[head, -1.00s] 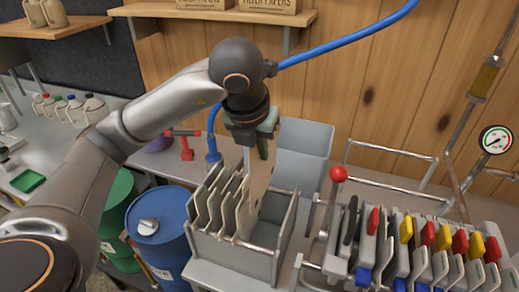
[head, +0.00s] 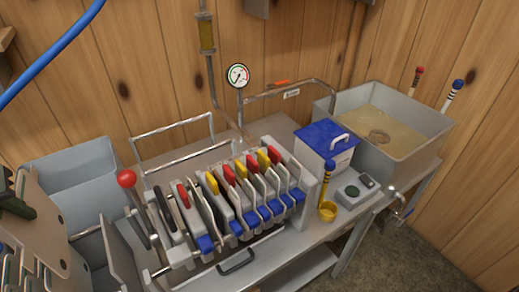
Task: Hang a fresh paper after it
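A beige paper sheet (head: 42,222) with small holes stands upright at the left edge of the head view. My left gripper (head: 14,204) is at that edge too, partly cut off, with its dark green fingers closed on the sheet's upper part. The sheet is in front of the grey bin and left of the filter press. The press (head: 225,205) holds a row of upright grey plates with red, yellow and blue tabs. Pale edges show between some plates; I cannot tell which are papers. My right gripper is not in view.
A red-knobbed lever (head: 127,179) stands at the press's left end. A grey bin (head: 75,170) is behind the sheet. A pressure gauge (head: 237,75) stands behind.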

